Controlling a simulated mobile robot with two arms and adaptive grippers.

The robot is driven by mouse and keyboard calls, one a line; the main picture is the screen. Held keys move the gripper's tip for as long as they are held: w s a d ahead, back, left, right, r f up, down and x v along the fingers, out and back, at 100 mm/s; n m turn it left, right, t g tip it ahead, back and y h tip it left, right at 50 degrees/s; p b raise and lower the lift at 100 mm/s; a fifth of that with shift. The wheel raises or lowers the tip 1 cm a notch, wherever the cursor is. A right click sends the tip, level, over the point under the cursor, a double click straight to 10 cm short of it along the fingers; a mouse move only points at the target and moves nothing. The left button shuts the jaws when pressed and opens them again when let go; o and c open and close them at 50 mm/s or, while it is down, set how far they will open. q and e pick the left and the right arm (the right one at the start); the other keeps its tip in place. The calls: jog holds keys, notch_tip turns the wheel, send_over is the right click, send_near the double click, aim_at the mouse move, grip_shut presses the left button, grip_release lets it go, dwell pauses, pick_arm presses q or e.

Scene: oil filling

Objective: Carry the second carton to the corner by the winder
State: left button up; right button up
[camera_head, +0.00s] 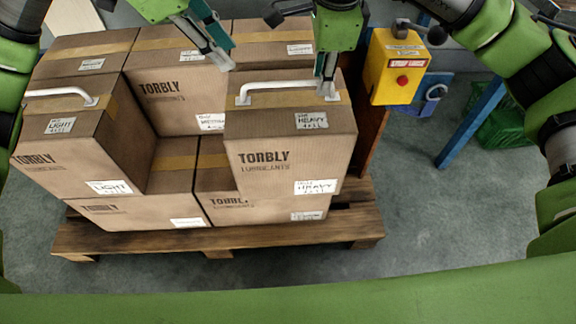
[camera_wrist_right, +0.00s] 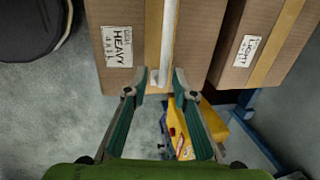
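Brown TORBLY cartons stand stacked on a wooden pallet (camera_head: 230,238). The front-right upper carton (camera_head: 290,152) is labelled HEAVY and has a white handle (camera_head: 278,85) on top. The front-left upper carton (camera_head: 65,160), labelled LIGHT, also has a white handle (camera_head: 60,93). My right gripper (camera_head: 328,88) is at the right end of the HEAVY carton's handle. In the right wrist view its fingers (camera_wrist_right: 160,77) are apart, one on each side of the handle (camera_wrist_right: 168,45). My left gripper (camera_head: 229,57) is open and empty above the back cartons. No winder is identifiable.
A yellow box with a red button (camera_head: 402,80) stands right of the stack, with a blue post (camera_head: 470,120) beyond it. A green crate (camera_head: 503,125) is at the far right. The grey floor in front and to the right of the pallet is clear.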

notch_tip(320, 180, up, 9)
jog(key=s, duration=0.1)
jog(key=shift+s, duration=0.4)
